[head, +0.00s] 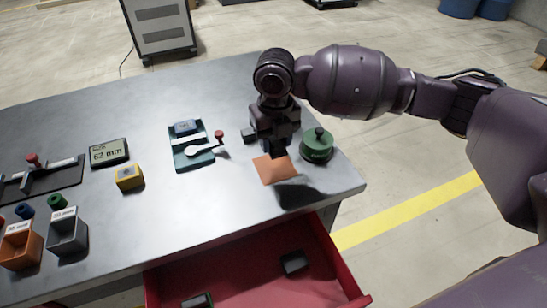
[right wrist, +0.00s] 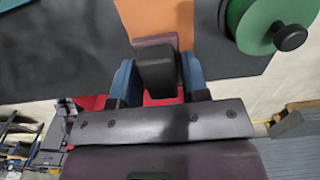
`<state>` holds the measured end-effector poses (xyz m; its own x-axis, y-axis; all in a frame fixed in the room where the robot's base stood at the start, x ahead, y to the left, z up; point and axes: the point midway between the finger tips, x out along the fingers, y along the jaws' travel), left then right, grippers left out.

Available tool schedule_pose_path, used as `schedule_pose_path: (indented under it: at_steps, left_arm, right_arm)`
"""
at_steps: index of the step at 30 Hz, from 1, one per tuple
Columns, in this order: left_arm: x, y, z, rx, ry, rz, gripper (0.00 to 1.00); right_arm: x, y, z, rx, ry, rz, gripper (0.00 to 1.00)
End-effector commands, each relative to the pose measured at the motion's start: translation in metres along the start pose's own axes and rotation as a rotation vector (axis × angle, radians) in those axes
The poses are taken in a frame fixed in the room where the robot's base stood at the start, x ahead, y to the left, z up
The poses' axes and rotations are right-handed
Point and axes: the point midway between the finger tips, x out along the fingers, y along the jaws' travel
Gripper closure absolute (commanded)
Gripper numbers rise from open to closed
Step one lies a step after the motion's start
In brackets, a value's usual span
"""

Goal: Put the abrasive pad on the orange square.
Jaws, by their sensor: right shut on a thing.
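The orange square (head: 278,170) lies flat near the right end of the grey table. My right gripper (head: 276,146) points down at its far edge and is shut on a dark block, which I take to be the abrasive pad. In the right wrist view the pad (right wrist: 156,69) sits between the blue-grey fingers (right wrist: 157,82), with a maroon part at its far side. The orange square also shows there (right wrist: 168,18), just beyond the pad. I cannot tell whether the pad touches it. My left gripper is not in view.
A green round container with a black knob (head: 317,146) stands close right of the gripper. A small dark block (head: 249,135) is left of it. An open red drawer (head: 240,262) holds dark blocks in front. A teal fixture (head: 190,158) and yellow block (head: 129,178) stand left.

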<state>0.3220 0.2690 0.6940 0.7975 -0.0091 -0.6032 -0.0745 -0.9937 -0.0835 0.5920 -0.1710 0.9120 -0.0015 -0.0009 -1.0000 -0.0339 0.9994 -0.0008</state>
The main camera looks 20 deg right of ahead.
Motion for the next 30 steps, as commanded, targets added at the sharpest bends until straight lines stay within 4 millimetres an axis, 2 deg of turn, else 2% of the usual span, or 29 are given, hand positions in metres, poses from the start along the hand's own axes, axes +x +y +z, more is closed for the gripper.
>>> schedule_pose_path:
  at_steps: [7, 16, 22, 30]
  left_arm:
    - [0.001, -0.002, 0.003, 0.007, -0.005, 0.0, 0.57]
    - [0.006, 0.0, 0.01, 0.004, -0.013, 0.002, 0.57]
    - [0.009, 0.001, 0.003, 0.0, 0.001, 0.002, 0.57]
    - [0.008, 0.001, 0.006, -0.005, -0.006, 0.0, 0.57]
  right_arm:
    - [0.014, 0.0, 0.0, 0.0, 0.0, 0.002, 0.83]
    - [0.06, 0.001, 0.0, 0.0, 0.003, 0.002, 0.83]
    - [0.062, 0.0, 0.0, 0.0, -0.003, 0.001, 0.83]
    - [0.065, 0.0, 0.0, 0.0, -0.002, 0.001, 0.83]
